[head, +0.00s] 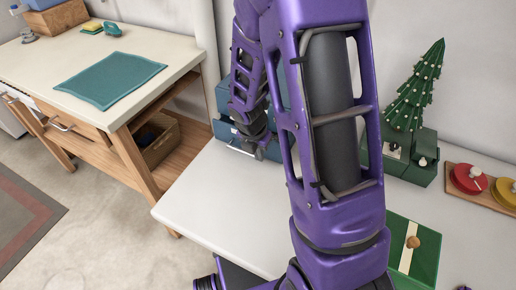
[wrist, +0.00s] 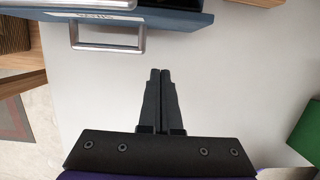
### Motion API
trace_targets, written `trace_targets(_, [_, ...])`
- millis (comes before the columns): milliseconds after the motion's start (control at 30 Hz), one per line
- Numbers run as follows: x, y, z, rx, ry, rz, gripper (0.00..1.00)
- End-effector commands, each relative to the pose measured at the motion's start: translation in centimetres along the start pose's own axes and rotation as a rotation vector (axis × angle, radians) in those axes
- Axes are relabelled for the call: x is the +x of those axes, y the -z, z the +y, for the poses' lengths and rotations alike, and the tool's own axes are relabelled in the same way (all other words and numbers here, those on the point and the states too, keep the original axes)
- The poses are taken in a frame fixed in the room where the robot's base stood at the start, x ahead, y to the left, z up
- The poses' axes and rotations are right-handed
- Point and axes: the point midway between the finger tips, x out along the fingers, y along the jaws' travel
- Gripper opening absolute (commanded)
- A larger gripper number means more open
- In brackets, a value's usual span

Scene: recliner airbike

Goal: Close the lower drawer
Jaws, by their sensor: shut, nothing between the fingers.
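A blue drawer unit (head: 224,100) stands at the back left of the white table, partly hidden behind my arm in the head view. In the wrist view a blue drawer front (wrist: 185,20) with a pale label and a silver handle (wrist: 108,48) shows at the top left. It looks like the lower drawer, pulled out, with a dark gap behind its front edge. A second silver handle (wrist: 85,5) shows at the top edge. My gripper (wrist: 160,72) is shut and empty, over the table, in front and a little right of the handle, apart from it.
The white table (head: 215,200) is bare in front of the unit. A green box with a knob (head: 413,242), a green tree (head: 416,90) and a board with coloured discs (head: 470,178) stand to the right. A wooden workbench (head: 120,120) stands left, across a gap.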

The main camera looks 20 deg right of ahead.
Motion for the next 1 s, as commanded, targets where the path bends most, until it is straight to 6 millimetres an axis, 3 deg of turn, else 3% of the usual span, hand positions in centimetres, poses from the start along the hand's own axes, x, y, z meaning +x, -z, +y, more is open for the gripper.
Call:
trace_targets(33, [1.5,0.2,0.0,-0.003,0.003,0.002,0.0])
trace_targets(133, [3.4,0.1,0.0,-0.002,0.003,0.001,0.0])
trace_targets(200, [3.1,-1.4,0.0,0.005,-0.001,-0.002,0.0])
trace_targets(400, [3.7,-3.5,0.0,0.003,-0.001,-0.001,0.0])
trace_targets(867, [3.8,-4.1,0.0,0.001,0.0,-0.001,0.0])
trace_targets(1000, [3.9,-5.9,0.0,0.003,0.002,0.0,0.0])
